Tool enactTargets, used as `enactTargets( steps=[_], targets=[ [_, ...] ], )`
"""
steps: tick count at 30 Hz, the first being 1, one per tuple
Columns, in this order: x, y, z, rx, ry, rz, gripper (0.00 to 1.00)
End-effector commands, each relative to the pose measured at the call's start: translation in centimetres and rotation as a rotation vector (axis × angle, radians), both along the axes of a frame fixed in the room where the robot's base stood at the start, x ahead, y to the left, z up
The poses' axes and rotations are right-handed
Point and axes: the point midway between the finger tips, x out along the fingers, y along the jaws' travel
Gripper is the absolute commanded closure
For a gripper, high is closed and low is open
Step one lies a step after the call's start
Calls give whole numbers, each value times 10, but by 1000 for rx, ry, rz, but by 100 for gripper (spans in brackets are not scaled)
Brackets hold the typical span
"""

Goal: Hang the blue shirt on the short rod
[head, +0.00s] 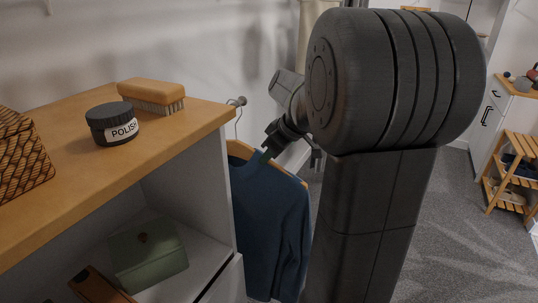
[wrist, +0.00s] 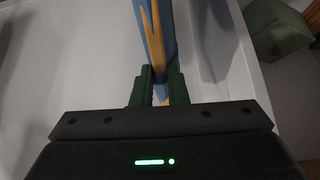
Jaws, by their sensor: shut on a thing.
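The blue shirt (head: 268,225) hangs on a wooden hanger (head: 240,149) beside the cabinet's right end. My gripper (head: 268,152) is shut on the hanger near the shirt's collar. In the wrist view, my two fingers (wrist: 158,88) pinch the wooden hanger (wrist: 158,45), with blue cloth (wrist: 155,22) along it. The short rod (head: 241,100) shows its rounded end just past the cabinet's top corner. The hanger's metal hook (head: 238,118) rises to the rod; I cannot tell whether it rests over it. My arm hides part of the scene to the right.
The wooden cabinet top (head: 60,165) holds a brush (head: 151,92), a polish jar (head: 112,124) and a woven basket (head: 20,155). A green box (head: 147,257) sits on the shelf below. A wooden rack (head: 515,180) stands far right, with carpet (head: 455,225) clear before it.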

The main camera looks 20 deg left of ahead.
Motion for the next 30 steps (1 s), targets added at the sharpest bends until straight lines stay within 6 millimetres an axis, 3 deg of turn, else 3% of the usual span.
enactTargets(
  steps=[1, 2, 3, 6, 17, 30],
  targets=[
    [0, 0, 1, 2, -1, -1, 100],
    [0, 0, 1, 2, -1, -1, 83],
    [0, 0, 1, 2, -1, -1, 75],
    [0, 0, 1, 1, -1, -1, 61],
    [0, -4, 6, 1, -1, -1, 61],
    [-8, -53, 82, 2, -4, -4, 61]
  ],
)
